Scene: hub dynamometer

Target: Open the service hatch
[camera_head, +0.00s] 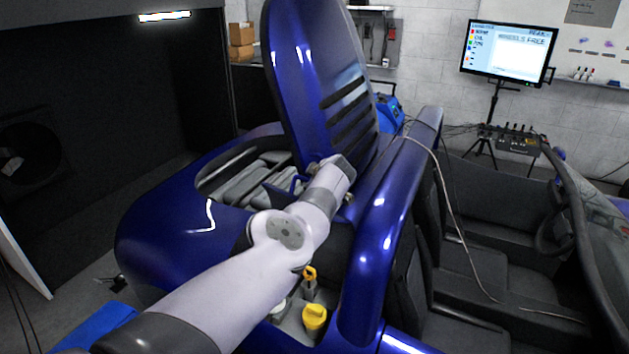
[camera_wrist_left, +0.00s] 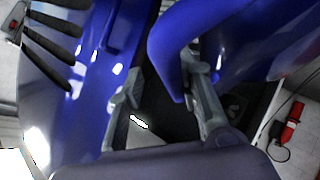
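The service hatch (camera_head: 318,80) is a glossy blue panel with dark slots, standing raised and nearly upright above the open bay (camera_head: 255,180) of the blue car. In the left wrist view the slotted hatch (camera_wrist_left: 85,95) fills the left side. My left gripper (camera_wrist_left: 163,80) is at the hatch's lower part, its two grey fingers spread apart. A curved blue piece (camera_wrist_left: 168,55) reaches down between the fingers, close to the right one; I cannot tell whether they touch. In the head view my left wrist hides the fingertips. My right gripper is not in view.
A blue roll bar (camera_head: 385,230) stands just right of my arm. A yellow cap (camera_head: 314,317) and a yellow dipstick ring (camera_head: 309,272) are below it. The seats (camera_head: 470,270) lie right. A monitor (camera_head: 507,52) stands at the back.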

